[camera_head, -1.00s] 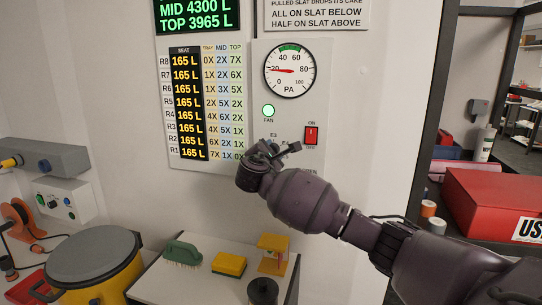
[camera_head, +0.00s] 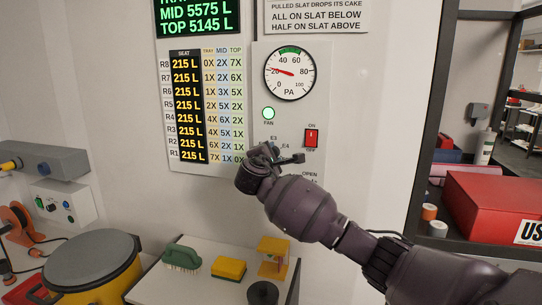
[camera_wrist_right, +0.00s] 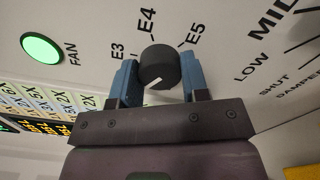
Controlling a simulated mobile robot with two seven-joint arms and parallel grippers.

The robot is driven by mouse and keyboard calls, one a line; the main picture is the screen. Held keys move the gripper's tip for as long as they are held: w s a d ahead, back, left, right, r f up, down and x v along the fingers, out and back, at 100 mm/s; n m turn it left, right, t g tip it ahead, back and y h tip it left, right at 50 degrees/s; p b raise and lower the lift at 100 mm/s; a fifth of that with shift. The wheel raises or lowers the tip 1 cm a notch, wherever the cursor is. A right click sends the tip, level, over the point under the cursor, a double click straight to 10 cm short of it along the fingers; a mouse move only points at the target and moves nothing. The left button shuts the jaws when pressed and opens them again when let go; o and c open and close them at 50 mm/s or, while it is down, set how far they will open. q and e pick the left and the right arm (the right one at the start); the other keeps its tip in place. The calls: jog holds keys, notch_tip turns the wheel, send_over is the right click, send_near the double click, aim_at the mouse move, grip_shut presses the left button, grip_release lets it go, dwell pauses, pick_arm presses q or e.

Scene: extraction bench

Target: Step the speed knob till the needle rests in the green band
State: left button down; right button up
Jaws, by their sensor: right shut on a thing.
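The round PA gauge (camera_head: 290,73) is on the wall panel. Its red needle (camera_head: 283,71) points left and slightly up, between 20 and 40, short of the green band (camera_head: 290,50) at the top of the dial. The black speed knob (camera_wrist_right: 158,62) shows in the right wrist view among the labels E3, E4 and E5, with a white mark on its face. My right gripper (camera_head: 275,153) is at the lower part of the panel, its blue fingers on both sides of the knob and shut on it. In the head view the gripper hides the knob. My left gripper is out of view.
The green FAN lamp (camera_head: 268,113) is lit, and a red ON/OFF switch (camera_head: 311,138) is right of the gripper. The seat display (camera_head: 186,105) reads 215 L in every row. Below, a bench (camera_head: 205,285) holds a brush and a sponge.

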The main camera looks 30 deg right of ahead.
jog(key=o, duration=0.9)
jog(key=shift+s, duration=0.1)
jog(key=b+v, duration=0.1)
jog(key=v, duration=0.9)
jog(key=shift+s+a, duration=0.25)
